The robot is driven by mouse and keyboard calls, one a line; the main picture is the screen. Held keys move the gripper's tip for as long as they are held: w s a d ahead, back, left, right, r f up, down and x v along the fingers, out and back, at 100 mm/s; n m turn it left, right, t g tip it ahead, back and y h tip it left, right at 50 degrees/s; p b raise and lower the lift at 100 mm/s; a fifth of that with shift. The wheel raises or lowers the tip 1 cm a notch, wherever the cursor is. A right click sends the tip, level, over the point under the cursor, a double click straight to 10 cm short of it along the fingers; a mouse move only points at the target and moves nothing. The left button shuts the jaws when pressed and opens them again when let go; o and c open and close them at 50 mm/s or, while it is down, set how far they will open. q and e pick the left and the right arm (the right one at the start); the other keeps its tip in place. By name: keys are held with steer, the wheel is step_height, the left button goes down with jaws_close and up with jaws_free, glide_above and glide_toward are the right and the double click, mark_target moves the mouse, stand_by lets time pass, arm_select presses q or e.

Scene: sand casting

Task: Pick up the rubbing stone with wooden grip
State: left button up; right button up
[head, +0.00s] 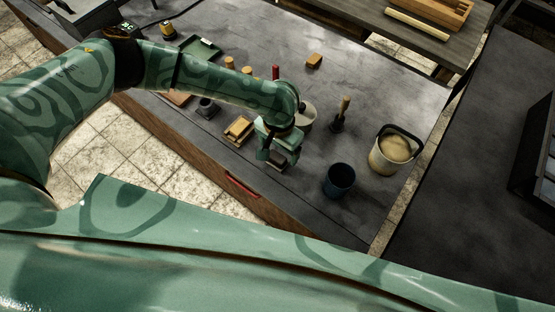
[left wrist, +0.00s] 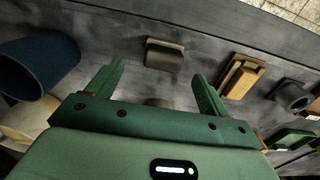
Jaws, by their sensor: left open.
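My left gripper (head: 278,157) is open and empty above the front part of the dark bench. It also shows in the left wrist view (left wrist: 160,72), fingers spread apart. A small dark grey block with a brownish top (left wrist: 165,54) lies beyond and between the fingertips, apart from them; in the head view it is mostly hidden by the gripper. A block with a light wooden bar on top (head: 240,128) lies left of the gripper; it is to the right of the fingers in the left wrist view (left wrist: 241,77). Which is the rubbing stone is not certain. My right gripper is not in view.
A dark blue cup (head: 339,180) and a bucket of sand (head: 393,152) stand right of the gripper. A brush with a wooden handle (head: 340,116) stands behind. A dark small holder (head: 207,108) and green tray (head: 199,50) are at left. The bench's back right is clear.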

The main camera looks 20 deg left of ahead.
mark_target(277, 157)
arm_select(q)
steer(key=shift+f, duration=0.7)
steer(key=f, duration=0.1)
steer(key=f+b, duration=0.2)
steer(key=f, duration=0.1)
steer(key=shift+s+a, duration=0.1)
steer(key=shift+a, duration=0.15)
steer(key=shift+f, duration=0.45)
steer(key=shift+r, duration=0.1)
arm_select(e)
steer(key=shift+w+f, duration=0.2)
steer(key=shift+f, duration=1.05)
arm_select(q)
steer(key=shift+c, duration=0.3)
steer(key=c, duration=1.1)
steer(key=shift+r, duration=0.1)
